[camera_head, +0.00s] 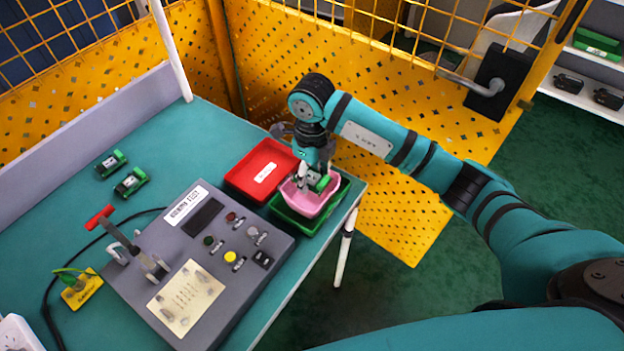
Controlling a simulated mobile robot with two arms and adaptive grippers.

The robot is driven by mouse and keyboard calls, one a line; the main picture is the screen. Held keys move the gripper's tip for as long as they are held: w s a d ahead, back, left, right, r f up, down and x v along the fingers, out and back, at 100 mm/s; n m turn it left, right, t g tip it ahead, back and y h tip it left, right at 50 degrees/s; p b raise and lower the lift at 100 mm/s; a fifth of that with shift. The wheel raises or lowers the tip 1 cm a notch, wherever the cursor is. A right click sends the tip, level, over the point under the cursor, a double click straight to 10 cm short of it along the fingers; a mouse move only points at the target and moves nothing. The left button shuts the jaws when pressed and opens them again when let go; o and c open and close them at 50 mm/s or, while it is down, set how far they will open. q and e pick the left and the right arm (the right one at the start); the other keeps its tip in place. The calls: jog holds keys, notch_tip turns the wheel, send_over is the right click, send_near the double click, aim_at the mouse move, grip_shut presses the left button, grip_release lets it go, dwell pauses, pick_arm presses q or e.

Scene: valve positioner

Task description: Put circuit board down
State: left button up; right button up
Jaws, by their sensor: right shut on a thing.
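My right gripper (313,180) points down over the pink tray (306,208) near the table's right corner. It is shut on a small green circuit board (322,184), which is at or just above the tray. The fingers hide part of the board, so I cannot tell if it touches the tray's floor. The pink tray sits in a green tray (335,196). Two more green boards lie on the table at the left: one farther back (110,163) and one nearer (131,182). My left gripper is not in view.
A red tray (240,181) stands left of the pink one. A grey control box (222,287) with a red-handled clamp (123,241) fills the table's front. Yellow fencing (300,60) stands behind the table.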

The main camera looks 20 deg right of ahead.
aim_at(312, 177)
notch_tip(312, 177, down, 3)
jog(key=shift+r+p, duration=0.1)
jog(key=shift+p, duration=0.3)
jog(key=shift+f+b, duration=0.65)
jog(key=o, duration=1.1)
jog(key=shift+s, duration=0.1)
jog(key=shift+o, duration=0.2)
jog(key=shift+r, duration=0.1)
